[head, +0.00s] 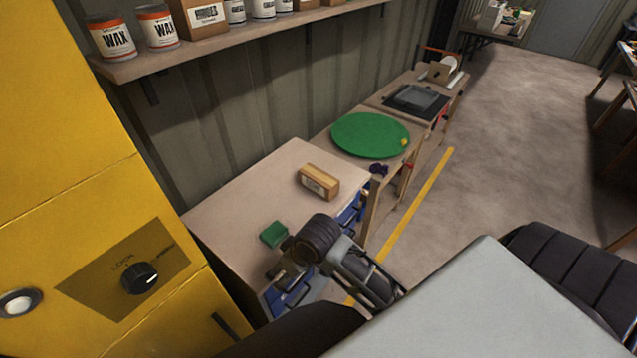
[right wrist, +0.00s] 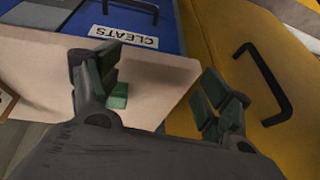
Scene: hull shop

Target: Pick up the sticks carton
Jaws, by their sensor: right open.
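The likely sticks carton (head: 319,182) is a small tan box with a pale label on the light wooden bench top (head: 245,190); its lettering is too small to read surely. My right gripper (head: 283,274) is at the near end of the bench, nearer me than the carton and apart from it. In the right wrist view my right gripper (right wrist: 158,80) is open, with green pads and nothing clamped. A corner of what may be the carton (right wrist: 5,101) shows at the left edge there. My left gripper is not in view.
A yellow cabinet (head: 90,170) stands at left. A shelf (head: 215,40) with wax cans and boxes hangs above. A green round board (head: 370,134) lies beyond. Blue drawers labelled CLEATS (right wrist: 135,25) adjoin the bench.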

